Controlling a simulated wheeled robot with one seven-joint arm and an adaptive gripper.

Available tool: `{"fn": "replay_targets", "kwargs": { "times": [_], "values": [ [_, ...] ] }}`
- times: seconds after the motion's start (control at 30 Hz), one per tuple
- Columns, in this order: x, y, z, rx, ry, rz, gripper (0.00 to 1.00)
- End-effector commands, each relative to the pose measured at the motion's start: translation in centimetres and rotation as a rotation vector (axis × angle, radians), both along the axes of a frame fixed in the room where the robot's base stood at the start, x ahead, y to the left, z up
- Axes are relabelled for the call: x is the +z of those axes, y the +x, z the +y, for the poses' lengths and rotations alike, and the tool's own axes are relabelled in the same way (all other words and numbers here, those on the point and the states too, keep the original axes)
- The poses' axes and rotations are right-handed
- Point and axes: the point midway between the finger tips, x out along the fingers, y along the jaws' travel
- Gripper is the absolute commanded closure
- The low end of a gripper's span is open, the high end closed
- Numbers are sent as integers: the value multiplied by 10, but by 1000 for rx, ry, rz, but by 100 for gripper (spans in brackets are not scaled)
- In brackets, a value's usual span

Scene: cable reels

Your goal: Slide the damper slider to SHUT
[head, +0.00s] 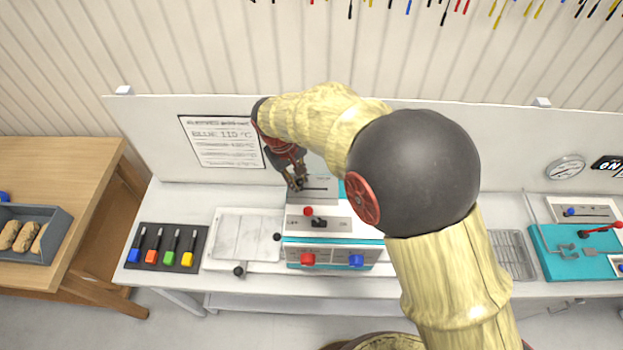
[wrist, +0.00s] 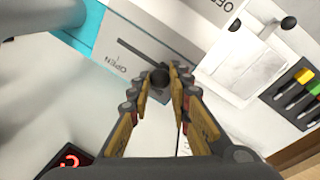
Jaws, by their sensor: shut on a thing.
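The damper slider's dark round knob (wrist: 160,77) sits between my fingertips in the wrist view. My gripper (wrist: 160,72) is shut on it; the head view also shows my gripper (head: 298,184) at the left of the slider panel (head: 325,196). The panel is grey, at the back of a teal-and-white machine (head: 333,254). A dark slot (wrist: 130,50) runs from the knob to the upper left in the wrist view, to the right in the head view. An OPEN label (wrist: 118,64) lies beside the slot. I cannot read a SHUT label; my fingers cover part of the panel.
The machine's front has a black switch (head: 318,222), a red knob (head: 308,259) and a blue knob (head: 356,260). A pale lidded box (head: 247,237) and a dark mat (head: 142,262) with coloured-handled tools lie to the left. A white back wall (head: 150,130) stands close behind my gripper.

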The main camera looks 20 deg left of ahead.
Motion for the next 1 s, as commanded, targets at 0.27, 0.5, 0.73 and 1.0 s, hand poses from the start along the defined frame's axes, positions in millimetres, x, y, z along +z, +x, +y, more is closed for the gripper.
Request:
{"fn": "replay_targets", "kwargs": {
  "times": [0.27, 0.5, 0.73, 1.0],
  "values": [
    [1, -1, 5, -1, 7, -1, 100],
    [1, -1, 4, 0, 7, -1, 68],
    [1, -1, 3, 0, 5, -1, 61],
    [6, -1, 4, 0, 5, -1, 61]
  ]
}}
